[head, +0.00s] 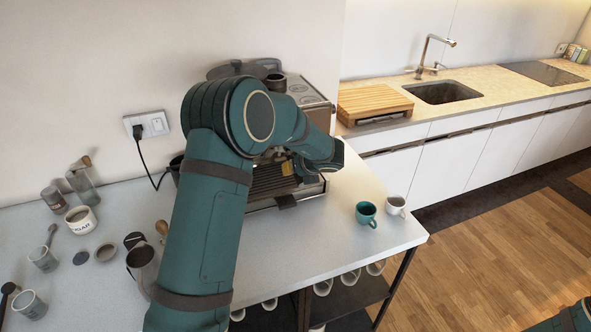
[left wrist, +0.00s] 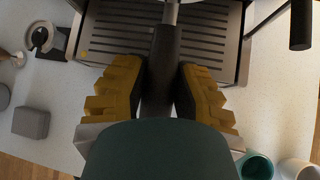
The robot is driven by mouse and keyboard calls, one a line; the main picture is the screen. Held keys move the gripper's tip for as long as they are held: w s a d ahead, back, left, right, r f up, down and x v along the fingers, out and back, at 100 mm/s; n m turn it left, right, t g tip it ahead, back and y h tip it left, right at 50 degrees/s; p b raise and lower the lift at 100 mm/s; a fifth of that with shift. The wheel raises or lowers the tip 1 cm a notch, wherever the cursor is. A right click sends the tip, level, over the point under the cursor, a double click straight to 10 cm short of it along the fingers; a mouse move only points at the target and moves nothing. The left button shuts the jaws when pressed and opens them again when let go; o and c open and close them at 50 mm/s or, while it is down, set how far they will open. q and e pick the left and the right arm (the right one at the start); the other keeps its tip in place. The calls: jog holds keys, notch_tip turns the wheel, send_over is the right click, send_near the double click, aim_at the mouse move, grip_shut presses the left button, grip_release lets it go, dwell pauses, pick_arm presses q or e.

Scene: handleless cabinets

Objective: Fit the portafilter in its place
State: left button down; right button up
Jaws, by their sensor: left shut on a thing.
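The portafilter (left wrist: 163,65) shows in the left wrist view as a dark handle with a metal neck at the top edge; its basket end is mostly out of frame. My left gripper (left wrist: 160,88) is shut on the handle, with a yellow finger on each side. In the head view the left gripper (head: 288,167) is mostly hidden by my arm, in front of the espresso machine (head: 306,91). The handle lies over the machine's drip tray (left wrist: 120,38). The arm hides the brew group, so I cannot tell whether the portafilter touches it.
A teal cup (head: 366,213) and a white cup (head: 395,206) stand right of the machine. A metal pitcher (head: 142,266), a sugar jar (head: 81,220) and small tools crowd the left of the table (head: 330,240). A dark steam wand (left wrist: 300,25) hangs at upper right.

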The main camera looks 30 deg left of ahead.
pick_arm(q)
jog(key=shift+r, duration=0.1)
jog(key=c, duration=0.8)
grip_release()
jog(key=shift+o, duration=0.2)
jog(key=v, duration=1.2)
